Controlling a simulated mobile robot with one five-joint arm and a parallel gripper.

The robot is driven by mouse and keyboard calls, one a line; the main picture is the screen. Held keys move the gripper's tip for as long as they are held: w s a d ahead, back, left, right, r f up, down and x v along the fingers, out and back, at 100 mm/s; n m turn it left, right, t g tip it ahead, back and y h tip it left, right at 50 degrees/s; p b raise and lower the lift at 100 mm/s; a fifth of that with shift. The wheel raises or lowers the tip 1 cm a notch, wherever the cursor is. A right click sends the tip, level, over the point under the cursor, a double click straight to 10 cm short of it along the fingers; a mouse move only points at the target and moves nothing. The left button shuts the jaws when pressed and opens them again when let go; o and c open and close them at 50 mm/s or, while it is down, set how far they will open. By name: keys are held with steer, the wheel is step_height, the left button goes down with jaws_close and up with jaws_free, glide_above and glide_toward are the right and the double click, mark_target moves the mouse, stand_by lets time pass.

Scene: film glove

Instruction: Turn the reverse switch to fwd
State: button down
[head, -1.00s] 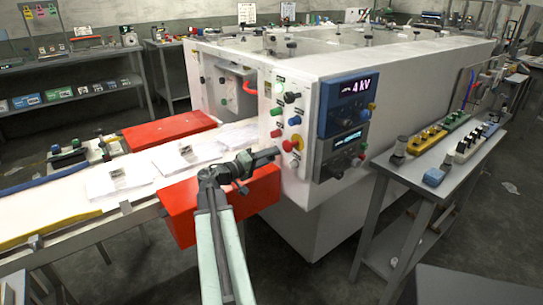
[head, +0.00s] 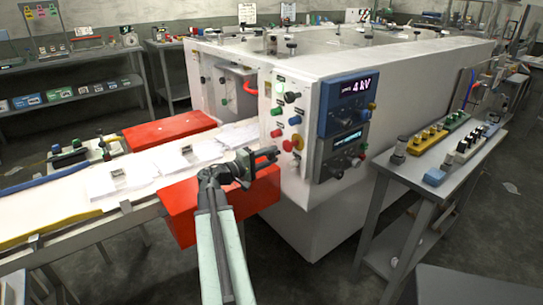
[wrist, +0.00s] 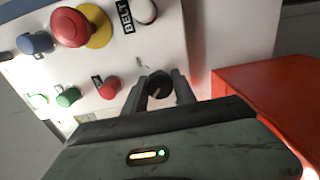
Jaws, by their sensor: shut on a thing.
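My gripper (wrist: 160,78) is shut on a dark round knob (wrist: 159,89) low on the white control panel (head: 283,175). In the wrist view, one finger is on each side of the knob. A small mark beside the knob is too small to read, so I cannot make out a fwd mark or the knob's setting. In the head view, my gripper (head: 272,154) reaches the lower left of the panel and the knob is hidden by the fingers.
A red and yellow stop button (wrist: 76,26), a red button (wrist: 108,88), a green button (wrist: 67,96) and a blue knob (wrist: 35,43) are close by. A knob labelled BELT (wrist: 142,10) is also near.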

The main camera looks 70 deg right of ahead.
steer(key=shift+f, duration=0.1)
steer(key=c, duration=1.1)
jaws_free()
steer(key=shift+o, duration=0.2)
steer(key=v, duration=0.8)
steer(key=shift+s, duration=0.1)
